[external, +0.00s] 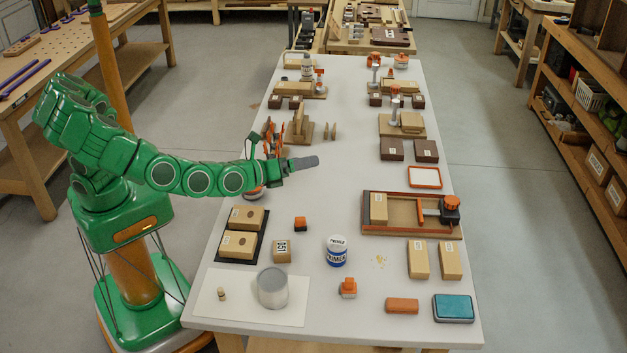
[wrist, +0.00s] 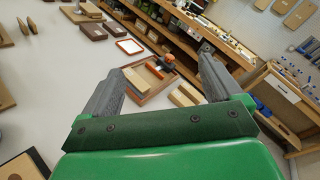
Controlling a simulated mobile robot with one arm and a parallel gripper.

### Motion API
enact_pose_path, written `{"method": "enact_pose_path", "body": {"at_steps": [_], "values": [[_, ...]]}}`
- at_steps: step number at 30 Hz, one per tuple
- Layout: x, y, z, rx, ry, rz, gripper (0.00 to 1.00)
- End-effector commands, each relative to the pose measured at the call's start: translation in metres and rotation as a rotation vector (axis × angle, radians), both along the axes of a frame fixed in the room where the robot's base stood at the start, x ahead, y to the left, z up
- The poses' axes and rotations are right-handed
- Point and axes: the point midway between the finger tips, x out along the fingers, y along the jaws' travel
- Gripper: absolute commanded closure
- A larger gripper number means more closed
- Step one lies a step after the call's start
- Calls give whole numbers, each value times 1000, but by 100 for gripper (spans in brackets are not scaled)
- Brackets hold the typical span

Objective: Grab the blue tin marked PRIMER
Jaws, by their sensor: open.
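The blue tin marked PRIMER (external: 337,256) has a white upper part and lid. It stands upright on the white bench in the external view, near the middle of the bench's near half. My gripper (external: 303,163) is above the bench, farther back than the tin and apart from it. In the wrist view my gripper (wrist: 163,85) shows two grey fingers spread apart with nothing between them. The tin does not show in the wrist view.
A grey can (external: 272,288) stands on a white sheet, left of the tin. A wooden tray with a clamp (external: 411,228) lies to the right. Bare bench surrounds the tin's far side.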

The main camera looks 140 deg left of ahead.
Motion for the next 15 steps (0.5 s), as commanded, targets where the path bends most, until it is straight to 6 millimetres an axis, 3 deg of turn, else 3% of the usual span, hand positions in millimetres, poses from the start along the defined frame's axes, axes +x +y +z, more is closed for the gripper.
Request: {"method": "enact_pose_path", "body": {"at_steps": [9, 15], "values": [[56, 2, -116, -11, 347, -231, 7], [70, -7, -190, -48, 533, -355, 7]]}}
